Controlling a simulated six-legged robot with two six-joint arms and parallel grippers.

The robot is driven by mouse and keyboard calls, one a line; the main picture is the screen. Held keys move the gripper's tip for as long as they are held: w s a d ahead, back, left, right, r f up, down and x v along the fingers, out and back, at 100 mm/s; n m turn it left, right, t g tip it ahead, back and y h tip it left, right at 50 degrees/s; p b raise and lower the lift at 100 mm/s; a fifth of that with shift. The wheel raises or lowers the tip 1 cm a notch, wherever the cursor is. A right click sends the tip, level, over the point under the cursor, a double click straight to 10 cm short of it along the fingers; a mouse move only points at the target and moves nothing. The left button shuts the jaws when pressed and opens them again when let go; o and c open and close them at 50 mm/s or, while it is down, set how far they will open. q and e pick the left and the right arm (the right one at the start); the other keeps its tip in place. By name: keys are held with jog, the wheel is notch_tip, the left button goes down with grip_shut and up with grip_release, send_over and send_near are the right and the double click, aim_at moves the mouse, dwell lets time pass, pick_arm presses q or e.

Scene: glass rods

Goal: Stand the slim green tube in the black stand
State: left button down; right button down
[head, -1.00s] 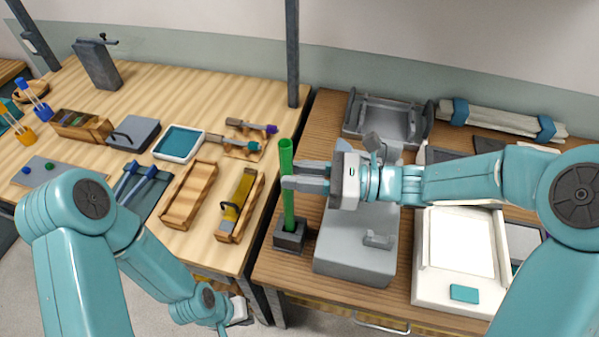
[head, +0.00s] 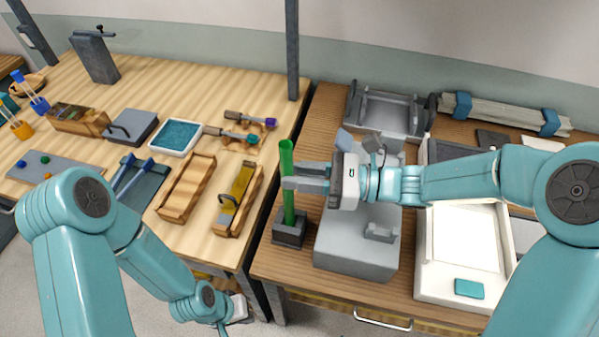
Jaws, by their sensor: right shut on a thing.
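The slim green tube (head: 287,158) stands upright, with its lower end at the black stand (head: 290,232) near the left edge of the right-hand table. The tube's bottom meets the stand's top; how deep it sits inside is hidden. My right gripper (head: 290,176) comes in from the right and is shut on the tube in its upper half, above the stand. My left gripper (head: 238,309) hangs low in front of the left table, small and partly hidden by my arm, so its jaws cannot be made out.
A grey block-shaped device (head: 352,248) stands just right of the black stand. A white tray (head: 427,287) lies further right. Wooden trays (head: 178,214) and a teal-lined dish (head: 177,138) lie on the left table. A gap separates the two tables.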

jog(key=shift+f, duration=0.35)
jog(key=shift+f+b, duration=0.45)
jog(key=shift+b, duration=0.15)
jog(key=shift+f, duration=0.15)
jog(key=shift+f+b, duration=0.4)
jog(key=shift+b, duration=0.05)
jog(key=c, duration=0.9)
grip_release()
jog(key=shift+o, duration=0.2)
jog(key=shift+d, duration=0.1)
jog(key=s+d+b, duration=0.2)
jog(key=s+d, duration=0.1)
jog(key=d, duration=1.3)
